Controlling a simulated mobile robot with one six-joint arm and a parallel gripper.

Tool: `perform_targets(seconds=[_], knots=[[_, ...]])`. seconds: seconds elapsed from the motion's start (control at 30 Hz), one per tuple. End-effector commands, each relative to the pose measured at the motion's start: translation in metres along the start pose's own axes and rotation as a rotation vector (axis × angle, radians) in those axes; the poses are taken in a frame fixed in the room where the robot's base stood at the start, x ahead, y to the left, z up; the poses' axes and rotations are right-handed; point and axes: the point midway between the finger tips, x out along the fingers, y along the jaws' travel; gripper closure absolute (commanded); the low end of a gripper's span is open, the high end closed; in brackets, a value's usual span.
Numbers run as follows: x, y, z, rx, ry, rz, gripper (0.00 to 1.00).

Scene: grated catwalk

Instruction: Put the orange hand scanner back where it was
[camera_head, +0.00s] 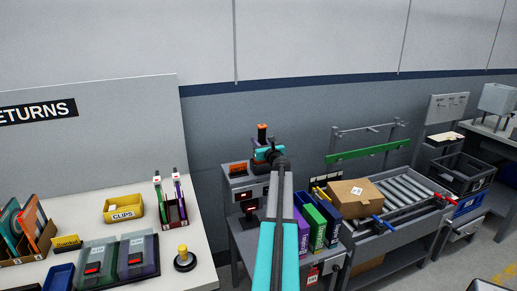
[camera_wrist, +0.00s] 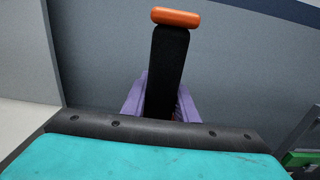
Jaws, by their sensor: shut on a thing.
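The orange hand scanner shows in the wrist view as an orange head (camera_wrist: 176,17) on a black handle (camera_wrist: 167,70). It is upright between the purple fingers of my gripper (camera_wrist: 160,100), which is shut on the handle. In the head view the scanner (camera_head: 262,131) stands above my gripper (camera_head: 264,145), in front of the grey wall. Below and slightly left of it is a dark grey unit (camera_head: 233,184) with an orange-topped part and small red-lit fronts. My arm hides part of this unit. I cannot tell whether it is the scanner's former place.
Purple, green and blue binders (camera_head: 312,227) stand right of my arm. A cardboard box (camera_head: 354,197) sits by a roller conveyor (camera_head: 405,187). At left, the white returns table (camera_head: 205,262) carries a yellow clips bin (camera_head: 123,209) and other items. Air around the scanner looks clear.

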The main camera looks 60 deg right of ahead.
Motion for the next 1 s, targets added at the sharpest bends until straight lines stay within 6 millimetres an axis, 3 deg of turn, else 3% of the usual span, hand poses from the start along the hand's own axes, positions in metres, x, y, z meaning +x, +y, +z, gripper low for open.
perform_targets(seconds=[0.3,0.77,0.8,0.9,1.0], knots=[[0.0,0.001,-0.03,0.001,0.001,0.001,1.0],[0.0,0.003,-0.035,0.0,0.0,0.002,1.0],[0.0,0.003,-0.035,0.0,0.0,0.002,0.7],[0.0,0.003,-0.034,0.0,0.0,0.002,0.55],[0.0,0.003,-0.034,0.0,0.0,0.002,0.55]])
